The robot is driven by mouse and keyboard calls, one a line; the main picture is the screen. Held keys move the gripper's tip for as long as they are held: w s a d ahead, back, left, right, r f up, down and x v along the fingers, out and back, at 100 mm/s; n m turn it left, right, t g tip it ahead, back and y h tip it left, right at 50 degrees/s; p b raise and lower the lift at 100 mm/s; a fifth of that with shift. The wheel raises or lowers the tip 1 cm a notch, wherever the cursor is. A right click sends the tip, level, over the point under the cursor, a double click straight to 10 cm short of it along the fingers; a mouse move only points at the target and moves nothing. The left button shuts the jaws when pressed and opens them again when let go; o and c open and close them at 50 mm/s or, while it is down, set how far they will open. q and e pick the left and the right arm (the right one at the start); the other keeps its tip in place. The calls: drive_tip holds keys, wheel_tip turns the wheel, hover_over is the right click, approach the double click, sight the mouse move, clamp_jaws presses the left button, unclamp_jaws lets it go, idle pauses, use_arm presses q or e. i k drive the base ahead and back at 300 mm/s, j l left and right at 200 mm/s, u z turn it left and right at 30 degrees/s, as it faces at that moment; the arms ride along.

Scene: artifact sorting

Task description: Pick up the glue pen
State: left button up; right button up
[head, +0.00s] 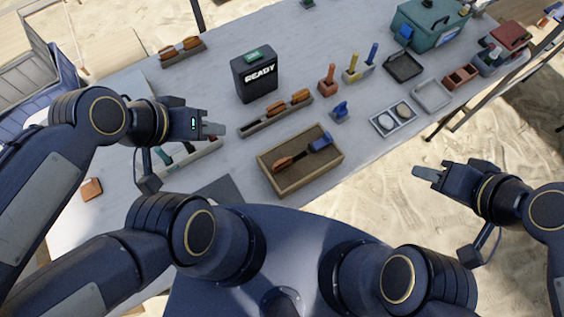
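No object is clearly recognisable as the glue pen. Upright pen-like items stand in small holders on the table: a red one (331,72), a yellow one (354,61) and a blue one (373,51). My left gripper (218,129) is over the left part of the table, apart from these items, with nothing visible in it. My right gripper (424,172) is beyond the table's right edge, over sand, with nothing visible in it. The finger gaps are too small to judge.
Grey trays (431,95), a small blue item (340,112) and a teal case (425,30) sit to the right.

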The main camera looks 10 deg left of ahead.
sight(333, 66)
drive_tip(key=i+l, duration=0.1)
drive_tip(key=l, duration=0.2)
drive_tip(key=i+l, duration=0.15)
drive_tip(key=l, duration=0.15)
drive_tip(key=i+l, duration=0.1)
drive_tip(key=l, duration=0.25)
drive_tip(key=l+u, duration=0.15)
drive_tip(key=u, duration=0.35)
drive_tip(key=i+l+u, duration=0.1)
drive_tip(key=u, duration=1.35)
